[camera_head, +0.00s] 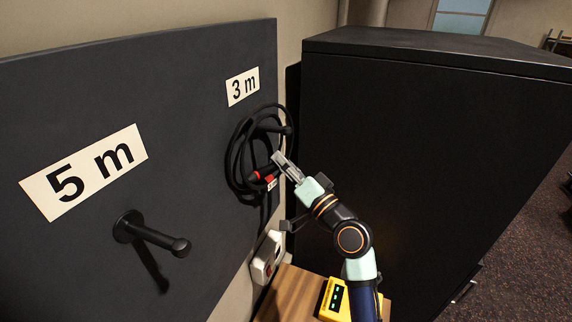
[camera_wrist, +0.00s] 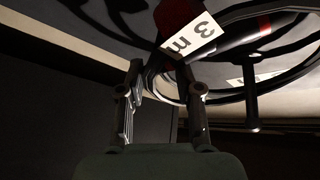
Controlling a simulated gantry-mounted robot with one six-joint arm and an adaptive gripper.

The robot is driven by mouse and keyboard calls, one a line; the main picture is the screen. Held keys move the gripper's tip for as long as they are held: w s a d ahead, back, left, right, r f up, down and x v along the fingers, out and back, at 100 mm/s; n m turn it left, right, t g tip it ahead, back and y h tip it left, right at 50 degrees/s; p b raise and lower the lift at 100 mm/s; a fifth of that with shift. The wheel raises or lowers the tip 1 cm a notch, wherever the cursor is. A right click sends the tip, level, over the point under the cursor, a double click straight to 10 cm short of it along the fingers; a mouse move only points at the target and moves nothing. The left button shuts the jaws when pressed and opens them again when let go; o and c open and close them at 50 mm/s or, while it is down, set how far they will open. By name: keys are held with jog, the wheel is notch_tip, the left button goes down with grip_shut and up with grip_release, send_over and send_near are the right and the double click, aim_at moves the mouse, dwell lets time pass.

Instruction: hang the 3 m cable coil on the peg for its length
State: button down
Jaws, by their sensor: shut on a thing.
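The black cable coil (camera_head: 231,160) is up at the board under the 3 m sign (camera_head: 243,87). It has red-marked plugs and a white tag; in the wrist view the tag (camera_wrist: 191,40) reads 3 m. The 3 m peg (camera_head: 284,130) shows inside the coil's outline near its top, and also in the wrist view (camera_wrist: 251,95). I cannot tell whether the cable rests on the peg. My gripper (camera_head: 281,162) is shut on the coil's right side; in the wrist view its fingers (camera_wrist: 162,78) have cable between them.
An empty peg (camera_head: 150,235) sticks out under the 5 m sign (camera_head: 84,172) at left. A large black cabinet (camera_head: 430,140) stands close on the right. Below are a white socket box (camera_head: 266,258), a wooden top (camera_head: 295,293) and a yellow device (camera_head: 334,300).

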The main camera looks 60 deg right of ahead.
dwell(0.3)
grip_release()
dwell(0.5)
jog(key=shift+s, duration=0.15)
dwell(0.6)
jog(key=s+b, duration=0.1)
jog(key=s, duration=0.8)
jog(key=shift+s+d+b, duration=0.2)
jog(key=shift+s+b, duration=0.15)
dwell(0.6)
dwell(0.5)
